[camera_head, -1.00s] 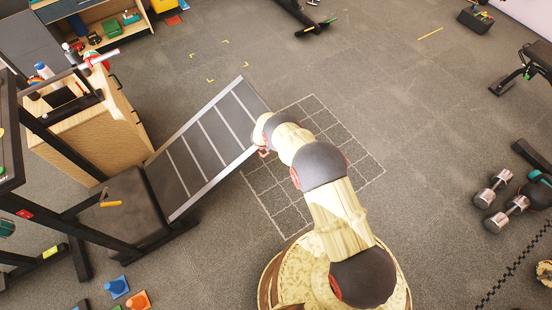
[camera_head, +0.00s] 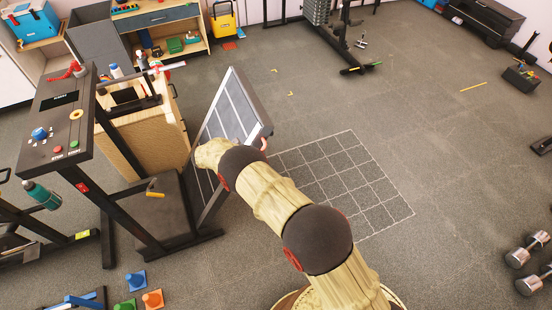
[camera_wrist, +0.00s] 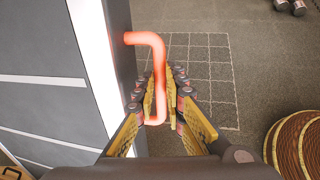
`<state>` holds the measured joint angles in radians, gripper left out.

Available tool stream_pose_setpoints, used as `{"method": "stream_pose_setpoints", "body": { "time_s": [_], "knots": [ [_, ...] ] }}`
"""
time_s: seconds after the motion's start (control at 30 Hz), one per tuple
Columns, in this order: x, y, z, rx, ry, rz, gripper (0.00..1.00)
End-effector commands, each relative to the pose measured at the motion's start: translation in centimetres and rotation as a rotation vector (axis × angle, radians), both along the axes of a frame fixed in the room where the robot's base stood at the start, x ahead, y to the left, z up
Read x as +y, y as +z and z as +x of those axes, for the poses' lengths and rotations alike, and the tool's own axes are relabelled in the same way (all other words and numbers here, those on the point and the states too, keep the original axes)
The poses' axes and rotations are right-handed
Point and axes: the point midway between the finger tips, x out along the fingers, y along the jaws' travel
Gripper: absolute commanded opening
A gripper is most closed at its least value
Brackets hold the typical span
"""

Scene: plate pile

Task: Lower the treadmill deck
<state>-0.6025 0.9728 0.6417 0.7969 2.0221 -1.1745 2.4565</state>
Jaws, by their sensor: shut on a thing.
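The treadmill deck (camera_head: 228,118) is a dark panel with pale cross lines and a light side rail, hinged to the treadmill at its low end. It stands tilted up steeply off the floor. A red bent handle (camera_wrist: 145,38) sticks out from its edge; a bit of it shows in the head view (camera_head: 264,144). My gripper (camera_wrist: 166,78) is shut on the handle, with ridged fingers on either side of its straight part. In the head view my arm hides the gripper. In the wrist view the deck (camera_wrist: 45,45) fills the left side.
Small cones (camera_head: 152,299) lie at lower left. A white-lined floor grid (camera_head: 335,185) beside the deck is clear. Dumbbells (camera_head: 527,250) lie at far right.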

Motion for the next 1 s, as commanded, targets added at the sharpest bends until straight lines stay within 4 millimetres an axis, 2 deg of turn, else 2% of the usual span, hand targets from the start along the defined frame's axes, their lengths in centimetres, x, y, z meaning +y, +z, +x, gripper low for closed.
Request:
{"method": "stream_pose_setpoints", "body": {
  "time_s": [0.03, 0.1, 0.23, 0.4, 0.6, 0.97, 1.0],
  "knots": [
    [1.8, 0.5, -0.5, -0.009, 0.004, -0.018, 0.00],
    [3.5, 1.5, -1.1, -0.017, 0.004, -0.046, 0.00],
    [6.0, 2.9, -1.9, -0.030, 0.003, -0.088, 0.00],
    [8.2, 4.0, -2.7, -0.039, 0.001, -0.122, 0.00],
    [9.1, 4.5, -3.0, -0.043, 0.000, -0.139, 0.00],
    [9.2, 4.6, -3.1, -0.043, 0.000, -0.140, 0.00],
    [9.2, 4.6, -3.1, -0.043, 0.000, -0.140, 0.13]
  ]
}}
